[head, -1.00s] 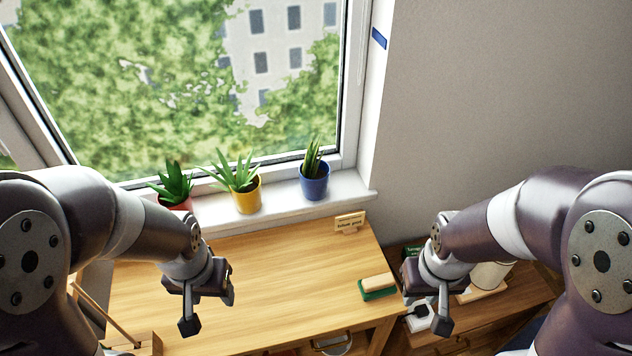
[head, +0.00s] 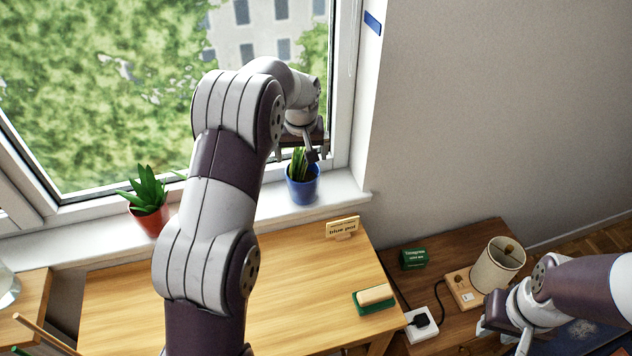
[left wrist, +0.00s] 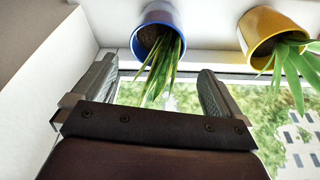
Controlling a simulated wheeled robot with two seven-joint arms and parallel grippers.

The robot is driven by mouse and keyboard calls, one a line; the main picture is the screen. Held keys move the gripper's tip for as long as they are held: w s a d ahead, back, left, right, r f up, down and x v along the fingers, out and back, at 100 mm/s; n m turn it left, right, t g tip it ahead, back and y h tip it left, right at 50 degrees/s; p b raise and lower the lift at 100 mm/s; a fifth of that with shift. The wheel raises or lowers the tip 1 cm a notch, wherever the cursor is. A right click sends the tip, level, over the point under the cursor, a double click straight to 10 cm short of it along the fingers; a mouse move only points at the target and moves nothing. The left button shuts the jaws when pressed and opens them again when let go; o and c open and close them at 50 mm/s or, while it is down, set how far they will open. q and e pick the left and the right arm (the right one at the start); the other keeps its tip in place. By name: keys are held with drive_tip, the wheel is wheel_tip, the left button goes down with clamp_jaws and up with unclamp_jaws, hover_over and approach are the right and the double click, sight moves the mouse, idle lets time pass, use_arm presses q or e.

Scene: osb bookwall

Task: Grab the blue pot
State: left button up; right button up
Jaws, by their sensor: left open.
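The blue pot (head: 303,188) with a spiky green plant stands upright on the white windowsill, right of the red pot. In the left wrist view the blue pot (left wrist: 158,22) is at the top centre, beyond the fingertips, its leaves reaching down between the fingers. My left gripper (head: 298,154) is open and empty above the blue pot, close to its leaves; its two fingers are spread wide in the left wrist view (left wrist: 152,82). I cannot tell whether it touches the leaves. My right gripper (head: 507,330) is low at the right, its jaws unclear.
The yellow pot (left wrist: 272,32) stands beside the blue one, hidden behind my left arm in the head view. The red pot (head: 149,218) is further left. A "blue pot" sign (head: 342,228) and a sponge (head: 375,296) are on the desk. A lamp (head: 497,265) stands right.

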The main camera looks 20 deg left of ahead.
use_arm(q)
drive_tip(key=p, duration=0.3)
hover_over(303, 177)
drive_tip(key=s, duration=0.2)
drive_tip(key=f, duration=0.8)
drive_tip(key=shift+w+d, duration=0.25)
drive_tip(key=shift+d, duration=0.05)
drive_tip(key=shift+w+f+b, duration=0.15)
drive_tip(key=shift+f+b, duration=0.15)
drive_tip(key=shift+b, duration=0.05)
drive_tip(key=shift+r, duration=0.1)
drive_tip(key=c, duration=1.5)
